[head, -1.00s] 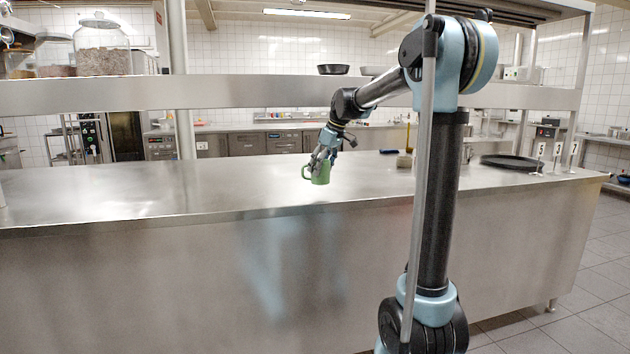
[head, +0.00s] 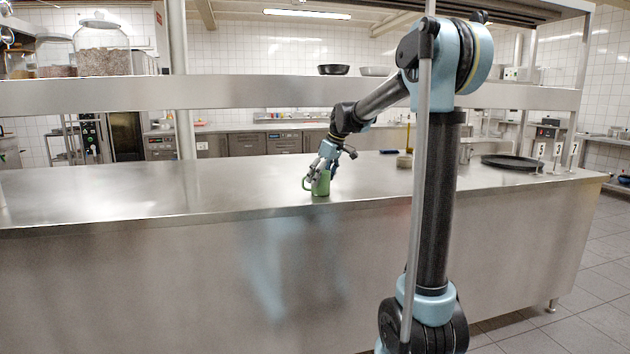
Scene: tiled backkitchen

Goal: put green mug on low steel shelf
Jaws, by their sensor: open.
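The green mug (head: 321,185) stands upright on the steel counter (head: 130,193), near its front edge, with its handle to the left. My gripper (head: 321,174) is open at the top of the mug, its fingers at the rim; whether they touch it I cannot tell. Part of the mug's rim is hidden behind the fingers. A long steel shelf (head: 250,92) runs above the counter, behind my gripper; whether this is the low steel shelf I cannot tell.
A dark round tray (head: 510,162) and number stands (head: 557,150) are on the counter's right end. A small container (head: 404,161) stands behind my arm. A glass jar (head: 102,45) and a black pan (head: 333,70) are up on the left and middle. The counter's left is clear.

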